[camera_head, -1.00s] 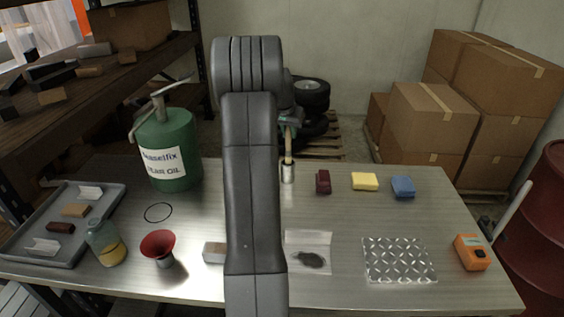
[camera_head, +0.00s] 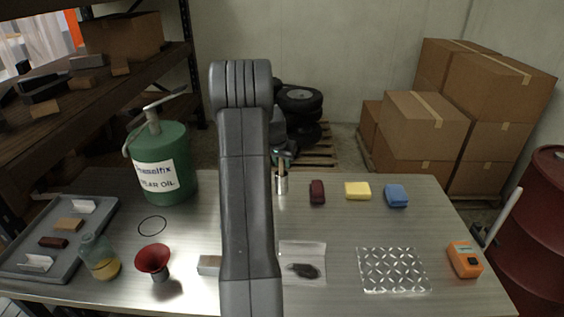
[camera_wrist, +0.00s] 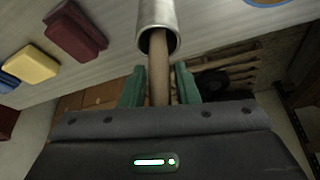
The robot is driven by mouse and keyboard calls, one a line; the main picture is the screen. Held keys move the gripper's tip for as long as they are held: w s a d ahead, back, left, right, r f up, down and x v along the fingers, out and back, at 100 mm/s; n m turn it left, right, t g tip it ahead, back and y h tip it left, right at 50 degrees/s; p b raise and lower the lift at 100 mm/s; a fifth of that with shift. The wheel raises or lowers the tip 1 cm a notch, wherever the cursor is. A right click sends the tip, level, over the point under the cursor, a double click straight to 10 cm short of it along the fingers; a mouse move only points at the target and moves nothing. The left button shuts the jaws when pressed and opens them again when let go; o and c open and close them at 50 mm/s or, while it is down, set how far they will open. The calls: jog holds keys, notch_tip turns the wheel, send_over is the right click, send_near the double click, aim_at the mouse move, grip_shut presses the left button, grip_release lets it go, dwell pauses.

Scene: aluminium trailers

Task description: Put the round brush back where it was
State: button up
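The round brush shows as a wooden handle (camera_wrist: 158,75) between the green fingers of my gripper (camera_wrist: 160,88) in the wrist view. My gripper is shut on the handle. The handle's far end is inside the mouth of a metal cup (camera_wrist: 158,14); the brush's bristles are hidden. In the head view the cup (camera_head: 281,185) stands upright at the back middle of the table, with a short piece of the handle above it. My gripper (camera_head: 282,155) is just above the cup, partly hidden by my arm.
A dark red block (camera_head: 317,192), a yellow block (camera_head: 357,190) and a blue block (camera_head: 396,196) lie right of the cup. A green oil can (camera_head: 163,172) stands to the left. A clear bag (camera_head: 302,262) and a diamond plate (camera_head: 394,270) lie in front.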

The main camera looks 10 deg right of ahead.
jog(key=shift+o, duration=0.9)
jog(key=shift+r, duration=0.1)
jog(key=shift+r, duration=0.15)
jog(key=b+v, duration=0.1)
jog(key=v, duration=1.1)
jog(key=shift+b, duration=0.4)
jog(key=shift+a, duration=0.1)
